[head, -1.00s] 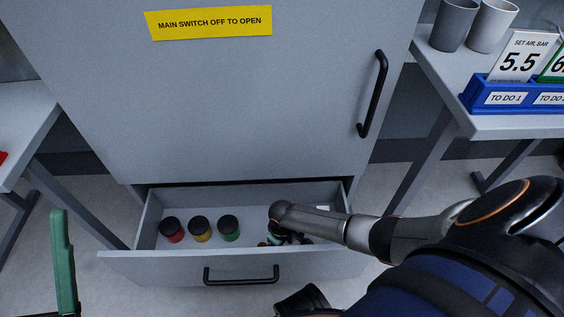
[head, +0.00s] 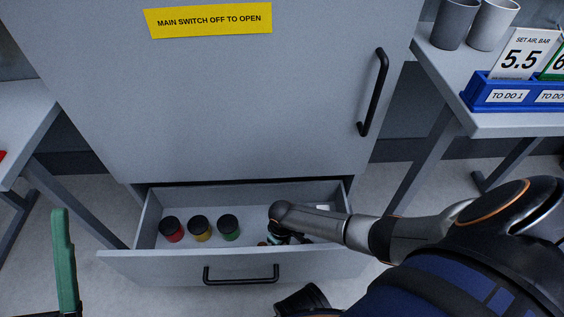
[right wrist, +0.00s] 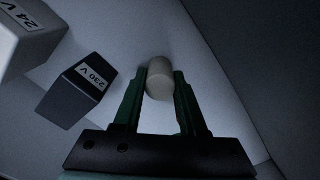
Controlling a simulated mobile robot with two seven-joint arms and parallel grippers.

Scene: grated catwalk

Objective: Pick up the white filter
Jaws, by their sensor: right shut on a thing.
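The white filter (right wrist: 160,82), a small pale cylinder, is between the two green fingers of my right gripper (right wrist: 161,74) in the right wrist view. The fingers are shut on its sides. In the head view my right arm reaches down into the open drawer (head: 160,262), and its wrist hides the filter and most of the gripper. One green finger of my left gripper (head: 64,262) shows at the lower left of the head view, outside the drawer; its other finger is out of view.
Red (head: 172,232), yellow (head: 200,231) and green (head: 229,230) black-lidded jars stand in the drawer's left part. A dark 230 V block (right wrist: 77,92) and a white 24 V block (right wrist: 28,32) are near the filter. The cabinet front rises behind the drawer.

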